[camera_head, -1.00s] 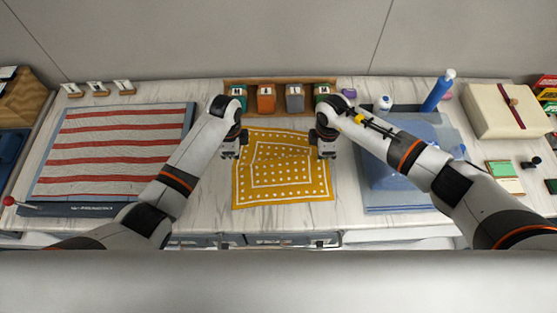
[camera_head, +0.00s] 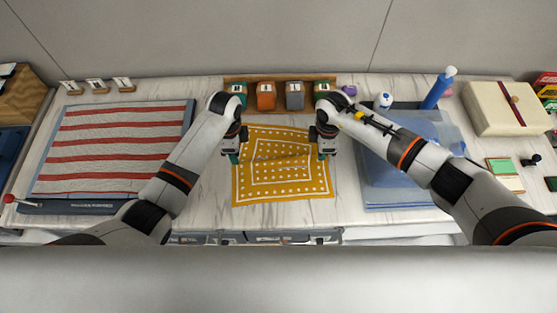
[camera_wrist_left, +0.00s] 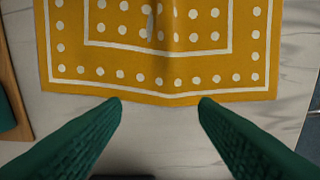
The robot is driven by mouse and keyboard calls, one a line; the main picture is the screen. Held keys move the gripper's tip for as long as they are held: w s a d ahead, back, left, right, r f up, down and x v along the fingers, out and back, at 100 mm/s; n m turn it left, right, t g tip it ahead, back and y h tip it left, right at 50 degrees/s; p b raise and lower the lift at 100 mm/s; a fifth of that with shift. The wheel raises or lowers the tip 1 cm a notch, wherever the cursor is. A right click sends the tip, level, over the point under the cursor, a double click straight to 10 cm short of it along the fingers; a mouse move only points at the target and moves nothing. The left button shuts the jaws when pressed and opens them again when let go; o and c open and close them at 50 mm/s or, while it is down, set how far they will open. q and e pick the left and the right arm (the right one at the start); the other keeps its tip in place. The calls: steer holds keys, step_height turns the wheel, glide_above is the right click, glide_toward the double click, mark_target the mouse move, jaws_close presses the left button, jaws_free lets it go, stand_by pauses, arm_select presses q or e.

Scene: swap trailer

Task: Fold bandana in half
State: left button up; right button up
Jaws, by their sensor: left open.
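A yellow bandana (camera_head: 282,180) with white dots and a white border line lies spread on the marble counter. Its far part has a low wrinkle. The right fingers are too small to read.
A wooden rack (camera_head: 281,82) with several colored blocks stands behind the bandana. A red-striped cloth on a board (camera_head: 115,150) lies left. A blue folded cloth (camera_head: 395,185) lies right, near a blue bottle (camera_head: 438,89). The counter just left of the bandana is bare.

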steer(key=shift+o, duration=0.5)
steer(key=o, duration=1.2)
arm_select(q)
steer(key=shift+r+p, duration=1.9)
arm_select(e)
steer(key=shift+r, duration=2.75)
